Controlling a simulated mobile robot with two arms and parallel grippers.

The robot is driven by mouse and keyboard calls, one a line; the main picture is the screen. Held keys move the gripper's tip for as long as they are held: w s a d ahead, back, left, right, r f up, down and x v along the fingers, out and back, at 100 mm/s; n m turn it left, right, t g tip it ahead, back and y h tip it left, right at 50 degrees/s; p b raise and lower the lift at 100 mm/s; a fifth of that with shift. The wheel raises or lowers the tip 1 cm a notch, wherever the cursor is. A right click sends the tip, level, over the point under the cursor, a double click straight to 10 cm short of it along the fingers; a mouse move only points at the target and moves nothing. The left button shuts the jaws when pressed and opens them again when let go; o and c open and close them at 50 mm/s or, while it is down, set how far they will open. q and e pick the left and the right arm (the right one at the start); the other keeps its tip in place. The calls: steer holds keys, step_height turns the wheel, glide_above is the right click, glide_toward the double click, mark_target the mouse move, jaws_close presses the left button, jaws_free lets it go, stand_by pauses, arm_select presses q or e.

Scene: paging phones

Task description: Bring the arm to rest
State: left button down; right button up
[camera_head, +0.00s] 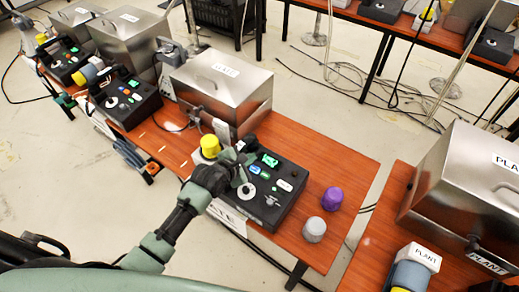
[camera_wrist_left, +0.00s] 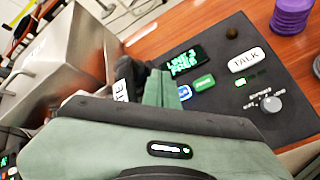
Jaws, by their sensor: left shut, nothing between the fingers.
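My left arm reaches in from the bottom left of the head view. Its gripper (camera_head: 241,167) is shut and empty, over the left part of a black paging console (camera_head: 285,206) on the wooden table. In the left wrist view the closed fingers (camera_wrist_left: 152,88) point toward the console (camera_wrist_left: 217,84). There the console shows a green-lettered display (camera_wrist_left: 183,62), a white TALK button (camera_wrist_left: 245,59) and a grey knob (camera_wrist_left: 270,103). Whether the fingers touch the console is unclear. My right gripper is not in view.
A steel box (camera_head: 222,88) stands behind the console, with a yellow-topped object (camera_head: 210,146) nearby. Purple (camera_head: 333,199) and grey (camera_head: 314,230) objects stand right of it. More consoles and boxes line the table to the left. Another table holds a PLANT box (camera_head: 465,185) at right.

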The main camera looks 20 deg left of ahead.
arm_select(q)
steer(key=s+a+r+m+g+y, duration=0.15)
steer(key=s+m+g, duration=0.25)
steer(key=s+m, duration=1)
steer(key=s+a+r+m+g+y, duration=0.1)
steer(key=s+a+r+m+g, duration=0.15)
steer(key=s+m, duration=1.2)
steer(key=s+d+f+n+g+b, duration=0.1)
steer(key=s+f+b, duration=0.1)
steer(key=f, duration=1.2)
steer(key=s+f+n+g+b, duration=0.1)
steer(key=s+f+b, duration=0.1)
steer(key=f, duration=1.3)
steer(key=s+a+f+g+b, duration=0.1)
steer(key=s+a+f+b, duration=0.2)
steer(key=s+f, duration=1.4)
step_height(320, 180, down, 3)
steer(key=shift+r, duration=0.1)
